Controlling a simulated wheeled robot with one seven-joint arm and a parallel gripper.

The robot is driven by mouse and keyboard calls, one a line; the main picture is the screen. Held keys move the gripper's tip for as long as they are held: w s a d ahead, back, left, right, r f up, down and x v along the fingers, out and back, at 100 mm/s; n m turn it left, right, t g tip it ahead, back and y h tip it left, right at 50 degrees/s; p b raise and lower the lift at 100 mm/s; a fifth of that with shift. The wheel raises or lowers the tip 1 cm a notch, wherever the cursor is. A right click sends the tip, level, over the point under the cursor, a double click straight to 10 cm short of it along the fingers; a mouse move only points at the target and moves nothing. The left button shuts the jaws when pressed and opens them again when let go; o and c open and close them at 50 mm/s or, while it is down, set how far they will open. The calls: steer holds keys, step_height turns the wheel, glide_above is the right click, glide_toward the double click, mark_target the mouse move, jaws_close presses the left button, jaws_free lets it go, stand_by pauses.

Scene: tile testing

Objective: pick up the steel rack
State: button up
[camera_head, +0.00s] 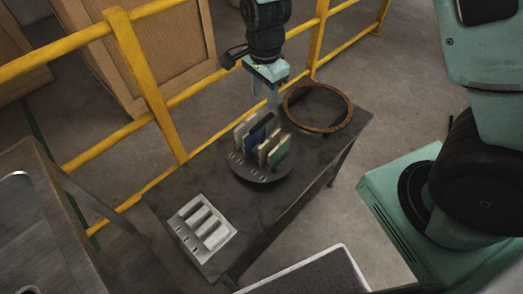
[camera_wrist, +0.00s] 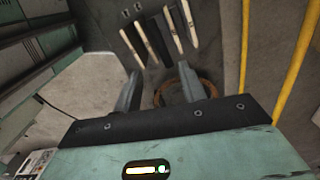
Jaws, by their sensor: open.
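A dark round rack (camera_head: 262,176) sits on the dark table and holds several upright tiles (camera_head: 278,151), cream, blue and green-edged. A light grey slotted rack (camera_head: 206,226) lies at the table's near left end. I cannot tell for sure which is the steel rack. My gripper (camera_head: 266,100) is open and empty, pointing down just behind and above the tiles. In the wrist view its two fingers (camera_wrist: 164,88) are spread apart, with the tiles (camera_wrist: 150,38) beyond them at the top. Nothing is between the fingers except the view of the table and a ring.
A rusty brown ring (camera_head: 346,118) lies at the table's far right end, close to my gripper; it also shows in the wrist view (camera_wrist: 158,96). A yellow railing (camera_head: 150,85) runs behind the table (camera_head: 165,190). Table surface between the two racks is clear.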

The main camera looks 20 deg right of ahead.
mark_target(262, 121)
step_height(262, 121, down, 7)
steer(key=shift+f, duration=0.1)
steer(key=shift+a+f+p, duration=0.15)
steer(key=shift+f+p, duration=0.15)
steer(key=shift+f, duration=1)
steer(key=shift+a+f+p, duration=0.15)
steer(key=shift+f+p, duration=0.1)
steer(key=shift+f, duration=1)
jaws_close()
steer(key=shift+w+r, duration=0.1)
